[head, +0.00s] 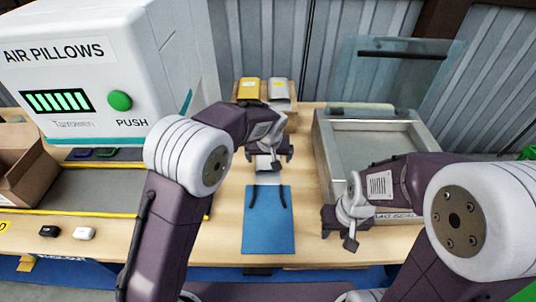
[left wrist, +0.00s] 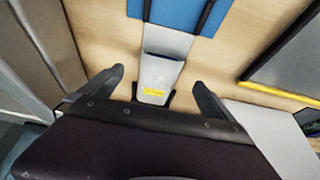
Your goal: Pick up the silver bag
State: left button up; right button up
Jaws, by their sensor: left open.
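A silver bag (head: 280,92) stands beside a yellow bag (head: 249,89) in a small carton (head: 292,118) at the back of the table. My left gripper (head: 269,155) is open, nearer than the carton and apart from both bags. A pale grey item (head: 264,163) lies below it. In the left wrist view this grey item (left wrist: 160,75) has a yellow label and shows between the spread fingers (left wrist: 158,88), not gripped; I cannot tell what it is. My right gripper (head: 340,232) is open and empty by the sealer's front corner.
The air pillow machine (head: 150,60) and conveyor (head: 110,190) stand on the left. The metal sealer (head: 375,140) with a raised clear lid (head: 400,70) stands on the right.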

aim_at(268, 165)
pick_arm(q)
jog(key=x, duration=0.2)
jog(key=shift+w+a+f, duration=0.1)
jog(key=shift+w+f, duration=0.15)
jog(key=shift+w, duration=0.05)
jog(key=x, duration=0.4)
jog(key=shift+s+f, duration=0.15)
jog(key=shift+f, duration=0.4)
jog(key=c, duration=1.3)
jog(key=shift+o, duration=0.2)
jog(key=shift+r, duration=0.15)
jog(key=shift+r, duration=1.5)
jog(key=s+d+r, duration=0.4)
jog(key=s+r, duration=0.3)
jog(key=s, duration=0.3)
jog(key=shift+s+d+r, duration=0.25)
jog(key=shift+d+r, duration=0.05)
jog(key=shift+r, duration=0.1)
